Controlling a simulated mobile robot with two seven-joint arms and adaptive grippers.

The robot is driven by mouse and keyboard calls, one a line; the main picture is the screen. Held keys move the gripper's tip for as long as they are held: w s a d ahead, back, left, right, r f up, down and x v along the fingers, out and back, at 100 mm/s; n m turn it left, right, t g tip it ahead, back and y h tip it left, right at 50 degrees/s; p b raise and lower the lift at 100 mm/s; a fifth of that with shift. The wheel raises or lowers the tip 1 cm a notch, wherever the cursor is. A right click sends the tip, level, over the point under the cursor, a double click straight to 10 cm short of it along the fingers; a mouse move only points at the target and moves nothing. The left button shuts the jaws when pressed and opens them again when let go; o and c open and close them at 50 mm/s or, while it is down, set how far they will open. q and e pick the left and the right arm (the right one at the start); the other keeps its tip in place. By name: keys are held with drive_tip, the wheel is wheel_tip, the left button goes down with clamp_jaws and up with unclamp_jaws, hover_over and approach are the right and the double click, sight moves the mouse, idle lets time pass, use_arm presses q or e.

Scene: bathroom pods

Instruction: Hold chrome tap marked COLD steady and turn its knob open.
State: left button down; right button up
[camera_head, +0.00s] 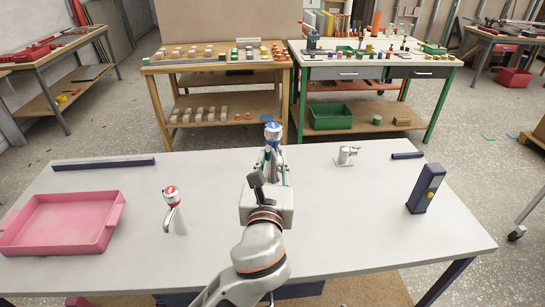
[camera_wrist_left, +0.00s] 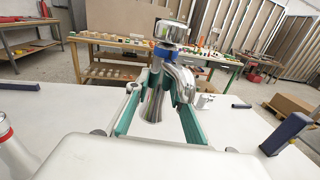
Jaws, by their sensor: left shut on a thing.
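The chrome tap with a blue band, taken as the COLD one, stands upright on the white table; its knob (camera_head: 273,130) shows above my left gripper (camera_head: 272,165) in the head view. In the left wrist view its body (camera_wrist_left: 156,98) is between the two green-lined fingers of my left gripper (camera_wrist_left: 158,105), below the round chrome knob and blue ring. The spout points down to the right. My left gripper is shut on the tap body. I cannot read a COLD mark. In the head view my left arm hides the tap's lower part. My right gripper is not in view.
A red-topped tap (camera_head: 172,205) stands left of my arm, beside a pink tray (camera_head: 62,222).

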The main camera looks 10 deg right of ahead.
sight(273, 181)
use_arm(q)
drive_tip(key=shift+f+b, duration=0.35)
drive_tip(key=shift+f, duration=0.9)
drive_tip(key=shift+f+b, duration=0.35)
drive_tip(key=shift+f, duration=0.05)
drive_tip(key=shift+f+b, duration=0.65)
drive_tip(key=shift+f, duration=0.8)
drive_tip(key=shift+f+b, duration=2.3)
drive_tip(key=shift+f, duration=2.55)
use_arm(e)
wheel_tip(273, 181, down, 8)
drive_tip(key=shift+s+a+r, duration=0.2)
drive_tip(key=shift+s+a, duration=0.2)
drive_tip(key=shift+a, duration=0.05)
use_arm(q)
drive_tip(key=shift+f, duration=0.25)
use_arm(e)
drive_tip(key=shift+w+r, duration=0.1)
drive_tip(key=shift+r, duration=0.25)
